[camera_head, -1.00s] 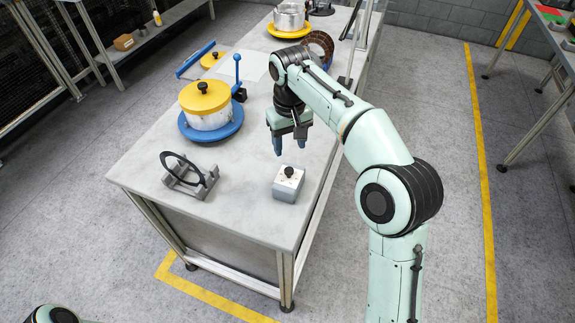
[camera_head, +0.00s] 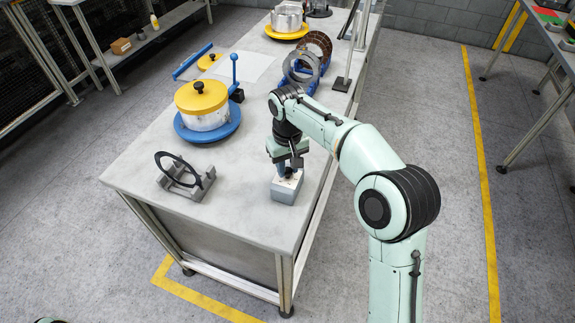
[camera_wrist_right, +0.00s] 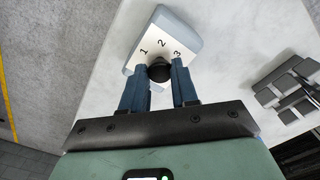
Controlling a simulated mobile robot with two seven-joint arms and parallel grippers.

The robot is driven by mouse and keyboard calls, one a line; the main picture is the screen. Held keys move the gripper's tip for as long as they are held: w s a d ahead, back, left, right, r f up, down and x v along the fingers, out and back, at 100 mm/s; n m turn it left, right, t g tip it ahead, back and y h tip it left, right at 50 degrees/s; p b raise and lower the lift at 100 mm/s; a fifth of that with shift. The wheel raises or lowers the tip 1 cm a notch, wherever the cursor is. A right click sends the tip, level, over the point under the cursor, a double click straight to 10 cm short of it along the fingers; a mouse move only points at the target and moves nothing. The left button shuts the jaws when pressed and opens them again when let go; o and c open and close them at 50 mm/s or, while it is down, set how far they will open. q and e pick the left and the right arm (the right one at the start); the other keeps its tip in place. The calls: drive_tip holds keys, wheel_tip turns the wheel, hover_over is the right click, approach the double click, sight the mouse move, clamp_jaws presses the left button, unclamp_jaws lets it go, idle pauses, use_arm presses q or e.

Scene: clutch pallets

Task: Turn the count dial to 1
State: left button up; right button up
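The count dial is a small grey box (camera_head: 287,190) with a white top on the near right part of the bench. In the right wrist view its white face (camera_wrist_right: 150,45) carries the numbers 1, 2 and 3 around a black knob (camera_wrist_right: 159,71). My right gripper (camera_wrist_right: 159,74) points down over the box, its blue fingers on either side of the knob. The fingers look very close to the knob; I cannot tell whether they press on it. The knob's pointer is not clear. In the head view my right gripper (camera_head: 287,170) hides the knob. My left gripper is out of view.
A black ring on a grey stand (camera_head: 183,180) is left of the box. Behind are a yellow-lidded drum (camera_head: 203,103) on a blue base, a blue lever (camera_head: 235,75) and upright discs (camera_head: 302,68). The bench front between stand and box is clear.

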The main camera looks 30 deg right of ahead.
clamp_jaws()
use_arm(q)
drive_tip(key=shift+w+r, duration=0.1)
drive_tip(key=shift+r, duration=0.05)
use_arm(e)
drive_tip(key=m+p, duration=0.2)
drive_tip(key=m, duration=0.2)
drive_tip(key=shift+m, duration=0.3)
drive_tip(key=m+p, duration=0.1)
drive_tip(key=m, duration=0.2)
drive_tip(key=shift+m, duration=0.3)
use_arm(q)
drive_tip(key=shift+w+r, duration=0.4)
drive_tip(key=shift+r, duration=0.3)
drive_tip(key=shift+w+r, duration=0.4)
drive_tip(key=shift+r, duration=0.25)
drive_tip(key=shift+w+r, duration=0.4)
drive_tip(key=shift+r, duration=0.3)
use_arm(e)
drive_tip(key=shift+m, duration=1.6)
use_arm(q)
drive_tip(key=shift+p, duration=0.3)
use_arm(e)
drive_tip(key=shift+m, duration=0.3)
